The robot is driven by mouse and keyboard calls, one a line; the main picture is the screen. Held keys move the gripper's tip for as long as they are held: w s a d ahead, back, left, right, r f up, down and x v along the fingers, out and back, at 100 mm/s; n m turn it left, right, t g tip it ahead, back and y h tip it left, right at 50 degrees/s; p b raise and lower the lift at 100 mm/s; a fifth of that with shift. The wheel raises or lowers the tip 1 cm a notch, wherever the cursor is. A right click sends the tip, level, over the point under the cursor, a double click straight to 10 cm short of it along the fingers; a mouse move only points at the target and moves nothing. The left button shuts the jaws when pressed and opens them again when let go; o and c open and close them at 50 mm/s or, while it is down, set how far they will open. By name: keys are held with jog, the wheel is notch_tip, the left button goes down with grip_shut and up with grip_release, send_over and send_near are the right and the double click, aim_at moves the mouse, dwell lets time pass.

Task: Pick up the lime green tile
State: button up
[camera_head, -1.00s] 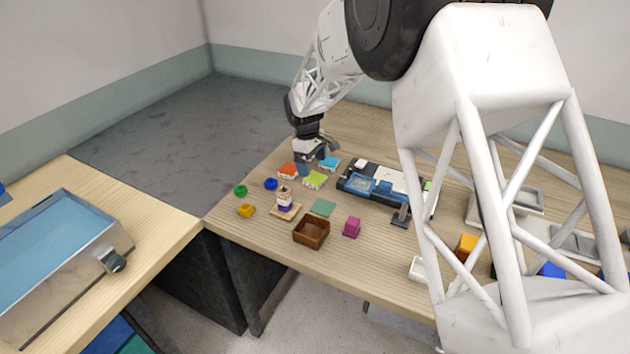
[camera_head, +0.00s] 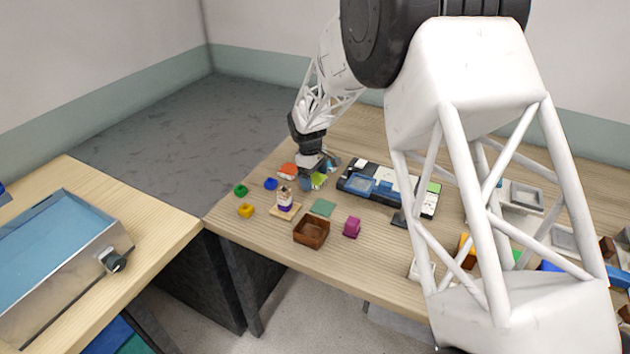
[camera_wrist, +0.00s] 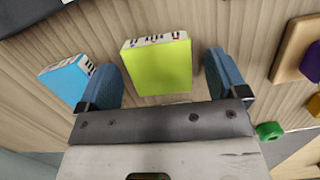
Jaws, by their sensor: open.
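The lime green tile (camera_wrist: 158,68) lies on the wooden table, with a patterned white side edge visible in the wrist view. My gripper (camera_wrist: 172,78) is open, with one blue finger to each side of the tile and a gap on both sides. In the head view my gripper (camera_head: 314,178) is low over the table, and the lime green tile (camera_head: 319,181) is partly hidden behind it. I cannot tell how high the fingertips are above the table.
A light blue tile (camera_wrist: 66,78) lies close outside the left finger in the wrist view. An orange-red tile (camera_head: 287,170) sits left of the gripper. A small stacked figure on a wooden base (camera_head: 285,208), a brown box (camera_head: 311,232) and a blue-and-white device (camera_head: 375,185) stand nearby.

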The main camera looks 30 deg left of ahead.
aim_at(315, 178)
jog(key=c, duration=1.1)
jog(key=shift+r, duration=0.1)
jog(key=shift+r, duration=4.95)
